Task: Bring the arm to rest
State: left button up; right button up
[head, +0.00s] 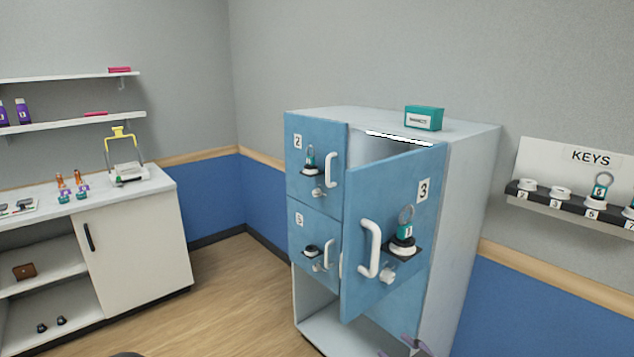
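Neither of my grippers shows clearly in the head view. A blue-doored locker cabinet (470,170) stands right of centre. Its door 3 (385,195) is swung open toward me. A black and teal magnet key with a ring (403,235) sits on the small ledge of door 3, above a white knob. Door 2 (330,150) and door 5 (312,222) look shut. Door 2 carries a similar key (310,160); door 5 carries a dark piece (311,250) without a visible ring. The inside behind door 3 is mostly hidden.
A teal box (424,118) lies on the cabinet top. A key rack (575,200) hangs on the right wall. A white counter (135,235) with small items stands left, under two shelves (75,125). Wooden floor (235,290) between counter and cabinet is clear.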

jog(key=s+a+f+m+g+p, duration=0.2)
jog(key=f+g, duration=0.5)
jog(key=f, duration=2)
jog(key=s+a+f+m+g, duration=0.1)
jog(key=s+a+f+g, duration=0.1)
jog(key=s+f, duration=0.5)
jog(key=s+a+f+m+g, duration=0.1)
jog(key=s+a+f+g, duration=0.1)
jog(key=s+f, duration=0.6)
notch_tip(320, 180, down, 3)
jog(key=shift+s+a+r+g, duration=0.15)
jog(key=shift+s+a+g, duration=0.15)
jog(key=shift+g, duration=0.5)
